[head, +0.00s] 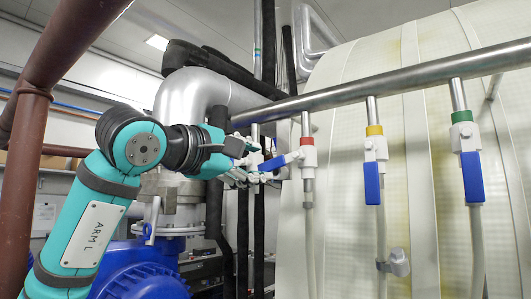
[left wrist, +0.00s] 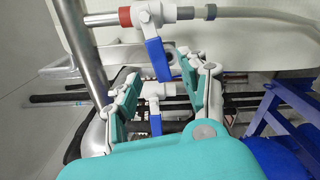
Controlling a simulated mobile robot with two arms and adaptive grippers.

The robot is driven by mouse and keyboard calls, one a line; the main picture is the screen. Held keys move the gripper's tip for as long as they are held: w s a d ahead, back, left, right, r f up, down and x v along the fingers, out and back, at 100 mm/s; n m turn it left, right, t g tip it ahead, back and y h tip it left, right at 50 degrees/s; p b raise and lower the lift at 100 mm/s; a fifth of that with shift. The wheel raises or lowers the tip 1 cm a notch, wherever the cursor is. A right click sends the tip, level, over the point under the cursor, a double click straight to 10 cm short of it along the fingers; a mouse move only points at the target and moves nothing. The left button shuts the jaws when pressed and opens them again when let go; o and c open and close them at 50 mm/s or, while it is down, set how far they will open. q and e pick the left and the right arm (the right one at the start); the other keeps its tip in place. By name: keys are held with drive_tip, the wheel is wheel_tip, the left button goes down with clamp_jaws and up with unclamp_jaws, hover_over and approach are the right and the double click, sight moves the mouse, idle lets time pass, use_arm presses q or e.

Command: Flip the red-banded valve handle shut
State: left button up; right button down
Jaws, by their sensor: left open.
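The red-banded valve (head: 307,142) hangs from the slanting metal pipe. Its blue handle (head: 274,163) sticks out sideways to the left, across the vertical line of the valve. My left gripper (head: 248,160) reaches in from the left, level with the handle. In the left wrist view, the red band (left wrist: 125,17) is at the top and the blue handle (left wrist: 158,60) points down towards the space between the fingertips. My left gripper (left wrist: 160,68) is open there, with nothing clamped. Contact with the handle cannot be told. My right gripper is not seen.
The yellow-banded valve (head: 374,150) and green-banded valve (head: 465,140) hang to the right, blue handles pointing down. Another blue-handled valve (left wrist: 153,92) lies beyond the fingers. The metal pipe (head: 400,80) runs above. A large pale tank (head: 420,220) stands behind.

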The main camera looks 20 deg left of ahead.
sight(270, 165)
use_arm(q)
drive_tip(key=p+x, duration=0.1)
drive_tip(key=x, duration=0.3)
drive_tip(key=shift+w, duration=0.1)
drive_tip(key=shift+c, duration=0.4)
clamp_jaws()
